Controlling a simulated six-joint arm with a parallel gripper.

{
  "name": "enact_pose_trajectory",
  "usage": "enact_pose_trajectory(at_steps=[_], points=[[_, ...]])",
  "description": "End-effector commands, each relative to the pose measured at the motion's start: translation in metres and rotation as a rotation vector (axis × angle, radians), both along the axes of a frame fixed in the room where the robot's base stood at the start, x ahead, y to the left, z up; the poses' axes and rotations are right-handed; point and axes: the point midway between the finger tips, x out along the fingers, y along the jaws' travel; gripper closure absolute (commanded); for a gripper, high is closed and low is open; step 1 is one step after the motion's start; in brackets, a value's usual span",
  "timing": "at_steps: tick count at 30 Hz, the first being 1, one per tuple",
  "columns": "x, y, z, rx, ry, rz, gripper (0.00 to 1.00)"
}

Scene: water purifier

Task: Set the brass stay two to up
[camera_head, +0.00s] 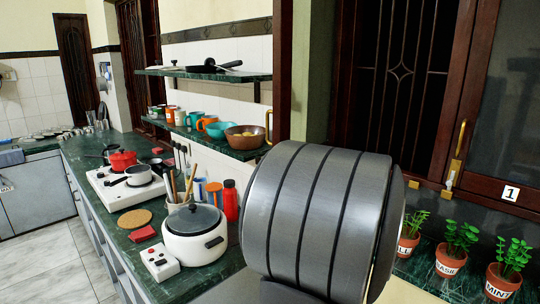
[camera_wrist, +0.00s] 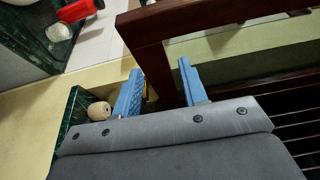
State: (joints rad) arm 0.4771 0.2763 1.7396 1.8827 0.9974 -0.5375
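In the head view, a brass stay (camera_head: 454,165) stands roughly upright on the dark wooden window frame, left of the shutter (camera_head: 505,115) that carries a label "1" (camera_head: 510,192). No stay marked two can be made out in either view. In the wrist view, my gripper (camera_wrist: 160,66) has its two blue fingers apart. A dark red-brown wooden post (camera_wrist: 157,65) shows between the fingers. I cannot tell how far beyond the fingertips it is, or whether they touch it. My own grey arm link hides the middle of the head view, and my gripper is hidden there.
Potted herbs (camera_head: 451,258) stand on the green sill below the window. A white cooker (camera_head: 194,236), a red bottle (camera_head: 230,201) and a stove (camera_head: 124,186) are on the counter (camera_head: 105,150) at left. Shelves (camera_head: 205,77) hang above it. Dark bars fill the window opening.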

Motion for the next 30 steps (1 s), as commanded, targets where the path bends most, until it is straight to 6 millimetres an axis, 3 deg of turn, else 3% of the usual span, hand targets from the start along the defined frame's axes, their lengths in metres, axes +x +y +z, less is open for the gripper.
enact_pose_trajectory(at_steps=[5,9,18,30], points=[[0.034,0.005,-0.004,0.001,0.0,0.0,0.61],[0.028,-0.022,-0.024,-0.002,0.006,-0.016,0.61],[0.02,-0.06,-0.055,-0.003,0.006,-0.032,0.61],[0.016,-0.072,-0.064,-0.004,0.004,-0.036,0.61]])
